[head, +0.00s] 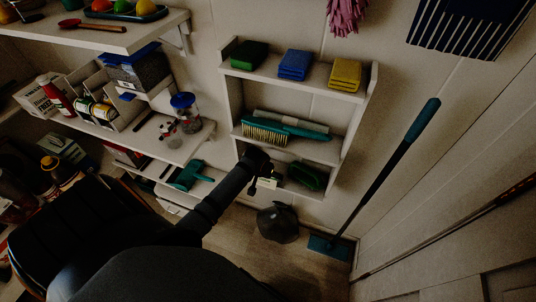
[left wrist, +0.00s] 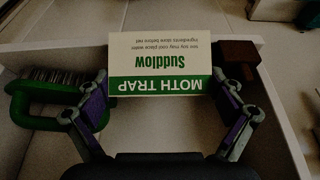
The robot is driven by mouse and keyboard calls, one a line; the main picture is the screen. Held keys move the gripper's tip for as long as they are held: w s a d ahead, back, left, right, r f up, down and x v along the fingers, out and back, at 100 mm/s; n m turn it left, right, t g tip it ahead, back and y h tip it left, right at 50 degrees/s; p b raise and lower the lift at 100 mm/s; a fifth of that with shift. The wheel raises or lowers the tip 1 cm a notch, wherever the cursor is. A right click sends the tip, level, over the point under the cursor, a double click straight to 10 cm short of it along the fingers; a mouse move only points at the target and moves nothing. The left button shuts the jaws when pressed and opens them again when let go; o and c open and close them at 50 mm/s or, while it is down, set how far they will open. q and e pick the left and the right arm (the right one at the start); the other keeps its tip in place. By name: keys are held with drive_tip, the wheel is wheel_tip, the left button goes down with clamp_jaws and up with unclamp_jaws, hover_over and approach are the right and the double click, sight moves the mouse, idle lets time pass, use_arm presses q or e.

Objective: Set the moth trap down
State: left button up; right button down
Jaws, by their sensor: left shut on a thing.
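The moth trap (left wrist: 158,62) is a cream and green box with its lettering upside down in the left wrist view. My left gripper (left wrist: 158,84) is shut on it, with a finger at each side. In the head view my left gripper (head: 264,174) is at the lowest level of the white wall shelf (head: 229,88), and the moth trap (head: 267,184) shows as a small pale patch by the fingers. I cannot tell whether the trap touches the shelf board. My right gripper is not in view.
A green brush (left wrist: 50,97) and a dark reddish block (left wrist: 237,52) flank the trap. Above are a teal-handled brush (head: 265,132) and blue sponges (head: 294,64). A dark bag-like thing (head: 278,222) sits on the floor; a mop (head: 385,170) leans at the right.

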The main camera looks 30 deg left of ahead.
use_arm(q)
drive_tip(key=shift+w+a+f, duration=0.1)
drive_tip(key=shift+w+a, duration=0.05)
drive_tip(key=shift+w, duration=0.5)
drive_tip(key=shift+w+a, duration=0.1)
drive_tip(key=shift+w, duration=0.5)
drive_tip(key=shift+s, duration=0.15)
drive_tip(key=shift+f, duration=0.2)
drive_tip(key=o, duration=0.5)
